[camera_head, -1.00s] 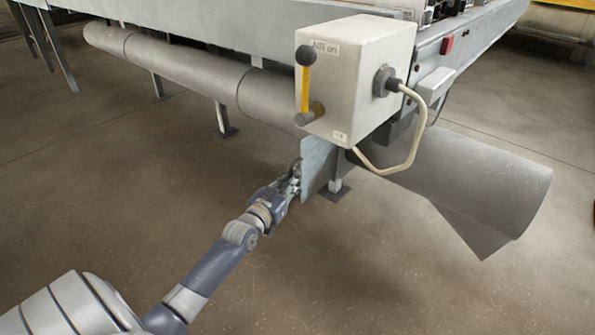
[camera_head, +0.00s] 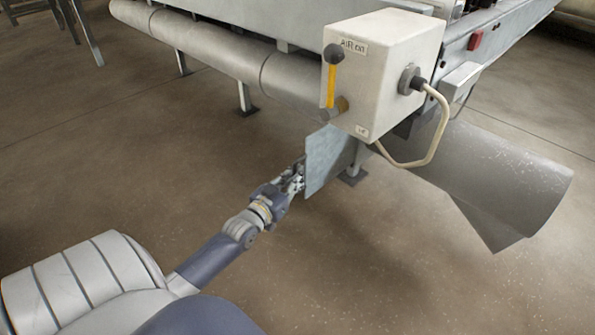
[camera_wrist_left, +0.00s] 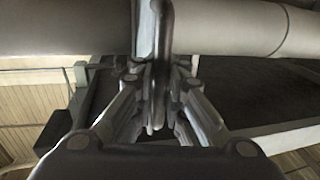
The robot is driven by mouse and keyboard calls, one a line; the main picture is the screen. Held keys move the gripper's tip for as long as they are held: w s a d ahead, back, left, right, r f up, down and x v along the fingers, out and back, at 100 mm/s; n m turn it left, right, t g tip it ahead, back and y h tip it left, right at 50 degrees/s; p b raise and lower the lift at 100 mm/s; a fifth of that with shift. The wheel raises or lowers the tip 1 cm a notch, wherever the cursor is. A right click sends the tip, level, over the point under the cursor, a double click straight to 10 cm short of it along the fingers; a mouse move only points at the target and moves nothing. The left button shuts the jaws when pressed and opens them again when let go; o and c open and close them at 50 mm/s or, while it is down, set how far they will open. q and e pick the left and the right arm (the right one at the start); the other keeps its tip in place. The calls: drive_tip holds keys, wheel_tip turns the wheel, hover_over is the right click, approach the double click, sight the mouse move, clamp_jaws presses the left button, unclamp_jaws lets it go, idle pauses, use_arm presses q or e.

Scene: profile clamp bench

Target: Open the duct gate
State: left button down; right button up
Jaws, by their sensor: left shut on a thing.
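The duct gate is a flat blue-grey plate (camera_head: 326,165) standing upright at the duct, below the white control box. Its left part sticks out of the duct line. My left gripper (camera_head: 298,180) is at the plate's left edge and shut on it. My right gripper is not in view.
A white control box (camera_head: 378,75) with a yellow lever (camera_head: 331,85) hangs just above the gate. A beige cable (camera_head: 432,145) loops at its right. The grey duct (camera_head: 225,55) runs left, and a wide duct end (camera_head: 500,190) lies right. The floor at left is clear.

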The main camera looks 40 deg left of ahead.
use_arm(q)
drive_tip(key=shift+d+f, duration=0.1)
drive_tip(key=c, duration=1.7)
unclamp_jaws()
drive_tip(key=shift+o, duration=0.2)
drive_tip(key=shift+s, duration=0.1)
drive_tip(key=s+d, duration=0.1)
drive_tip(key=s, duration=1)
drive_tip(key=shift+s+d, duration=0.2)
drive_tip(key=shift+s, duration=0.2)
